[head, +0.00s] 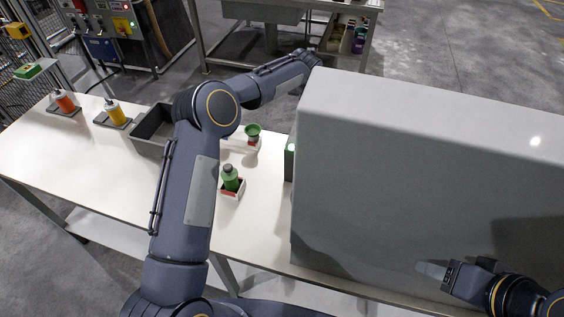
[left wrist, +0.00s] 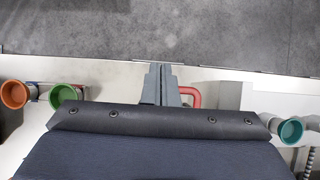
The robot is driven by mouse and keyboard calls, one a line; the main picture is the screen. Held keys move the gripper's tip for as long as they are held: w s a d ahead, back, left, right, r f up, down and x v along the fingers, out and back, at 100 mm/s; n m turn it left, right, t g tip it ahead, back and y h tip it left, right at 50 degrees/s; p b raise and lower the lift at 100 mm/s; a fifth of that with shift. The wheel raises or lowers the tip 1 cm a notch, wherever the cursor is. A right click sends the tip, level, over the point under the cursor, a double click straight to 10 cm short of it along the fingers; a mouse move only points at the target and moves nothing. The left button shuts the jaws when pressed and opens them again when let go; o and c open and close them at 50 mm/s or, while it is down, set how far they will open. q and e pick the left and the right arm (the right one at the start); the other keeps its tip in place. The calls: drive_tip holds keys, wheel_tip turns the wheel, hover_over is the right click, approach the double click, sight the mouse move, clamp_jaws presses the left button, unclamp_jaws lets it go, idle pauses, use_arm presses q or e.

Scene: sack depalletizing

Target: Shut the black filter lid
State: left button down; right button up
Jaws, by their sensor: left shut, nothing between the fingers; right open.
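I cannot make out the black filter lid for certain in either view. In the left wrist view my left gripper (left wrist: 160,84) is shut and empty, its fingers side by side. A red curved handle (left wrist: 192,96) is just right of the fingers; I cannot tell whether they touch. In the head view my left arm reaches over the white table, and its hand is hidden behind the large grey box-shaped housing (head: 420,170). My right gripper (head: 440,270) is open and empty in front of that housing at the lower right.
A grey bin (head: 150,132), a green-capped bottle (head: 231,180) and a green funnel-like cup (head: 252,131) are on the white table (head: 262,215). Orange (left wrist: 15,94), green (left wrist: 64,97) and teal (left wrist: 291,131) round openings show in the left wrist view. A second table (head: 230,55) stands behind.

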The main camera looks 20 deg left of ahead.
use_arm(q)
drive_tip(key=shift+w+f+g, duration=0.3)
drive_tip(key=shift+f+g, duration=0.2)
drive_tip(key=shift+f, duration=0.2)
drive_tip(key=shift+w+f+g, duration=0.25)
drive_tip(key=shift+f+g, duration=0.25)
drive_tip(key=shift+f, duration=0.2)
drive_tip(key=b+v, duration=0.2)
drive_tip(key=v, duration=0.5)
drive_tip(key=shift+s+r, duration=0.2)
drive_tip(key=shift+r, duration=0.1)
